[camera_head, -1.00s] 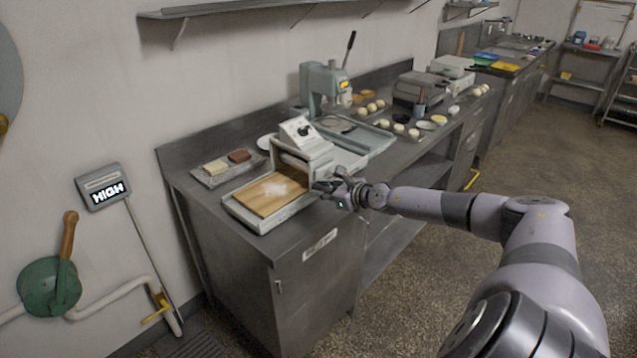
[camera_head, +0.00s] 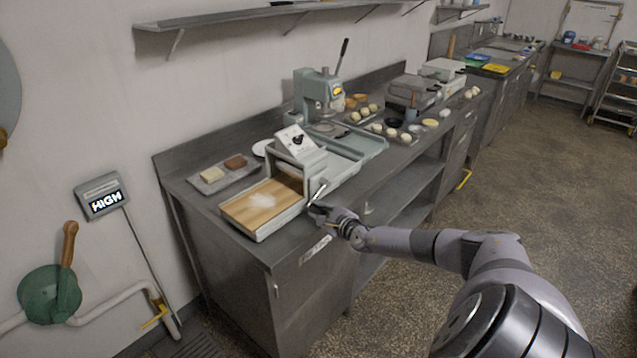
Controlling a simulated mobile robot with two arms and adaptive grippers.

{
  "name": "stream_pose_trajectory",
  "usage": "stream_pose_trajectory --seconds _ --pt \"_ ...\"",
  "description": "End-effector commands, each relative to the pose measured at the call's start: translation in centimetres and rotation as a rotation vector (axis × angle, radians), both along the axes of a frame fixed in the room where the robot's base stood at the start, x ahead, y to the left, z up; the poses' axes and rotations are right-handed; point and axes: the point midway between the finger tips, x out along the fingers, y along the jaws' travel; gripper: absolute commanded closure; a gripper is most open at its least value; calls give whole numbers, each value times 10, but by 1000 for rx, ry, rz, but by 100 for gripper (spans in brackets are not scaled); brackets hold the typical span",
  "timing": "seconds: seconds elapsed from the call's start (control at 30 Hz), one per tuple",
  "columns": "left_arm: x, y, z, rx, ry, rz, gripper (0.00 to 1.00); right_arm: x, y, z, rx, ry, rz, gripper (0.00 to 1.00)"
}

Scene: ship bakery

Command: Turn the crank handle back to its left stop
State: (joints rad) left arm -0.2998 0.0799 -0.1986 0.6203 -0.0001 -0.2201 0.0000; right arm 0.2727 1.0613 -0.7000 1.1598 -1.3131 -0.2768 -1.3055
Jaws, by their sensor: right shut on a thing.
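A pale dough sheeter (camera_head: 296,152) stands on the metal counter. A wooden board (camera_head: 245,213) with a pale floury patch lies on its front bed. The sheeter's crank handle (camera_head: 318,193) is on its right side, and a light metal arm of it shows slanting down to the left. My right gripper (camera_head: 315,210) is shut on the lower end of the crank handle. The gripped end is mostly hidden by the fingers. My left gripper is not in view.
A tray with two blocks (camera_head: 222,174) lies left of the sheeter. A press with a lever (camera_head: 319,91) and a trough (camera_head: 360,150) stand behind it. The counter's front edge (camera_head: 285,262) lies close below my right gripper. Floor to the right is clear.

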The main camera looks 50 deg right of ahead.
Motion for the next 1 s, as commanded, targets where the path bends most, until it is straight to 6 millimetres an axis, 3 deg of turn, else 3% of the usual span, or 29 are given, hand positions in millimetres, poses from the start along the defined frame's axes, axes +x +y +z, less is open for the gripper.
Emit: stream_pose_trajectory --seconds 0.5,0.53,0.83,1.0 --pt "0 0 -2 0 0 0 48 -3 0 -8 10 13 -1 100" --pt "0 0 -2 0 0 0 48 -3 0 -8 11 13 0 80" --pt "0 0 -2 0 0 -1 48 -2 -1 -6 7 9 -1 60" --pt "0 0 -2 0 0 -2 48 -1 -1 -5 5 6 -1 60"
